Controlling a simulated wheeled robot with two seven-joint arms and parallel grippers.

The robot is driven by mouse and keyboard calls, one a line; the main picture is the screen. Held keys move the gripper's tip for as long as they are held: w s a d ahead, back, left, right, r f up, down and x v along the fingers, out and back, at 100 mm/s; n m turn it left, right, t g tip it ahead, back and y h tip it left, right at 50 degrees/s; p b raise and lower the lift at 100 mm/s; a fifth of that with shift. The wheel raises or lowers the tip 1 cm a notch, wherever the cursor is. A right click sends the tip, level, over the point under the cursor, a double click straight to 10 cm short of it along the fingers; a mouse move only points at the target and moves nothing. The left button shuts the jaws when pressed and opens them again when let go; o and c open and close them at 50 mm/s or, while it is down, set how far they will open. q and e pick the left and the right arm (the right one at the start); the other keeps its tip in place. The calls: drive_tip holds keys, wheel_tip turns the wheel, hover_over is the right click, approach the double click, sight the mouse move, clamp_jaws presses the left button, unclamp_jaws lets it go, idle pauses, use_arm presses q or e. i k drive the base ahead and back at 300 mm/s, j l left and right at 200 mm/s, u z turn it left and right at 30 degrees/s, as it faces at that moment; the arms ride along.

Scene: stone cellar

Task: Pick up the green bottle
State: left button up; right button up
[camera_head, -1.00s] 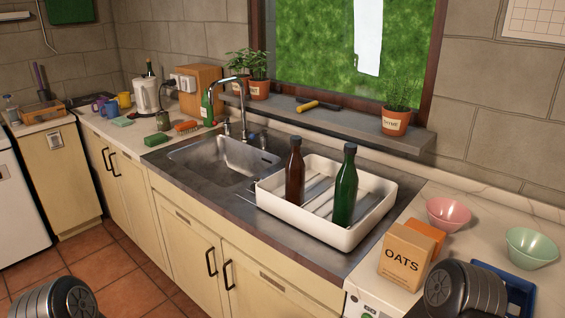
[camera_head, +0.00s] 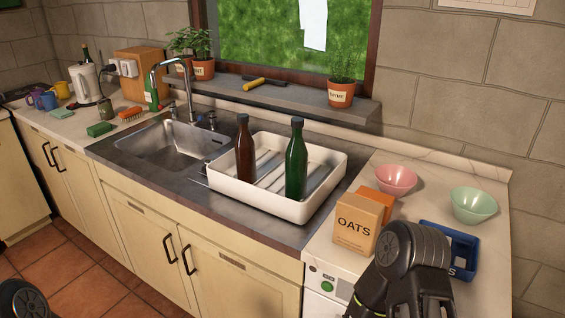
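The green bottle (camera_head: 296,165) stands upright in the white drying tray (camera_head: 292,211), beside the sink. It is dark green with a dark cap. A brown bottle (camera_head: 245,155) stands just left of it in the same tray. Another green bottle (camera_head: 151,92), smaller in view, stands at the back near the tap, partly hidden. Only links of my arms show, at the lower left corner and the lower right. Neither gripper can be made out, and nothing of mine touches the bottles.
An oats box (camera_head: 356,224), an orange box (camera_head: 378,200), a pink bowl (camera_head: 396,180), a green bowl (camera_head: 474,206) and a blue container (camera_head: 462,240) stand right of the tray. The tap (camera_head: 188,90) rises behind the sink (camera_head: 165,150). A window sill (camera_head: 300,101) runs behind.

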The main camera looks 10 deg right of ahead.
sight(297, 153)
drive_tip(key=i+j, duration=1.05)
drive_tip(key=j, duration=0.15)
drive_tip(key=z, duration=3.6)
